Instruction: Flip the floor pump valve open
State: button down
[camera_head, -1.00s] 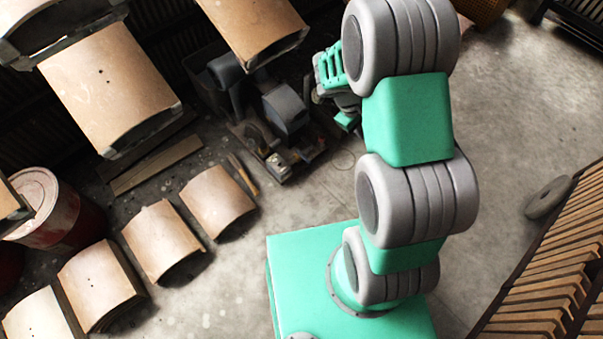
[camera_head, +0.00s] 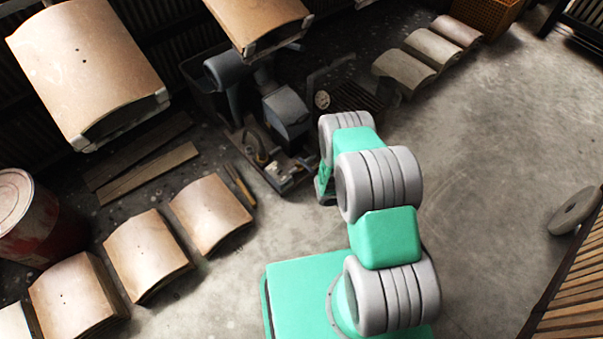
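The floor pump (camera_head: 285,112) is a dark grey machine with rounded housings on a low base, standing on the floor at upper centre. Small fittings with a pale curved part (camera_head: 260,150) sit at its front; I cannot tell for sure which of them is the valve. My arm reaches from the teal base towards the pump's right front side. The end of my arm with my gripper (camera_head: 321,188) shows only as a teal edge, low beside the pump base. My own wrist links hide the rest, so its fingers and any contact are not visible.
Curved tan panels hang at the upper left, one (camera_head: 88,65) large and near. More curved panels (camera_head: 210,213) lie on the floor at left, near a red drum (camera_head: 28,220). Planks (camera_head: 148,172) lie left of the pump. Open floor (camera_head: 480,140) is at right.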

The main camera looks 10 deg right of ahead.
aim_at(300, 160)
jog(key=u, duration=0.75)
jog(key=i, duration=0.5)
jog(key=u, duration=0.7)
